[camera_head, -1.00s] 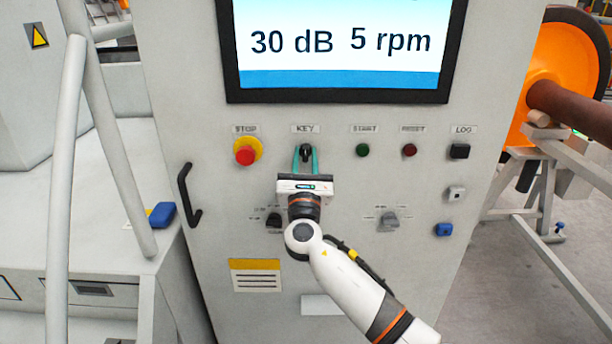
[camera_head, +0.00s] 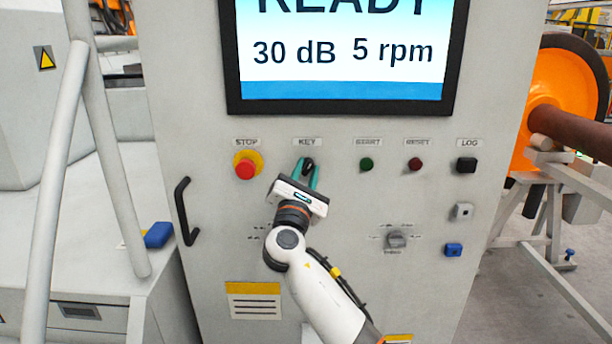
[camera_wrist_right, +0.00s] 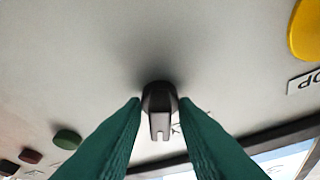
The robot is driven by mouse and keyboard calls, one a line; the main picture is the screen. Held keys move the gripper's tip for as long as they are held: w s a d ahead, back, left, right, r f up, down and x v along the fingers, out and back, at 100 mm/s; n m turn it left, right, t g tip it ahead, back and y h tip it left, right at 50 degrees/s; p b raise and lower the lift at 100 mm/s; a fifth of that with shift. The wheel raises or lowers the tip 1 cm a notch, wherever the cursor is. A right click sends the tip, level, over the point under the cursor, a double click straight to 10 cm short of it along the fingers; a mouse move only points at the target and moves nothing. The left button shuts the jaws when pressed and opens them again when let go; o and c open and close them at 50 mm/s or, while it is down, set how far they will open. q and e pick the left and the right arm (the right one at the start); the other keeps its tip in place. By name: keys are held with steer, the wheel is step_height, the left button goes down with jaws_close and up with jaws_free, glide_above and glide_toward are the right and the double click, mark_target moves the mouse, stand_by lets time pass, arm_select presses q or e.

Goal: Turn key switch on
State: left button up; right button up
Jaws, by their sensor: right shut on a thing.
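The key switch (camera_head: 308,164) is a small black knob under the KEY label (camera_head: 307,142) on the grey cabinet front. My right gripper (camera_head: 307,172) has its green fingers around the knob and is shut on it. The gripper body is tilted, its fingers leaning to the upper right in the head view. In the right wrist view the dark knob (camera_wrist_right: 160,108) sits between the two green fingertips (camera_wrist_right: 160,104). The fingers hide part of the knob in the head view. My left gripper is not in view.
A red STOP button (camera_head: 245,168) is left of the key. Green START (camera_head: 366,165) and red RESET (camera_head: 414,164) buttons are to its right. A screen (camera_head: 345,60) above reads READY, 30 dB, 5 rpm. A black handle (camera_head: 187,211) is at the left.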

steer(key=o, duration=0.7)
steer(key=b+v, duration=0.1)
steer(key=v, duration=1.1)
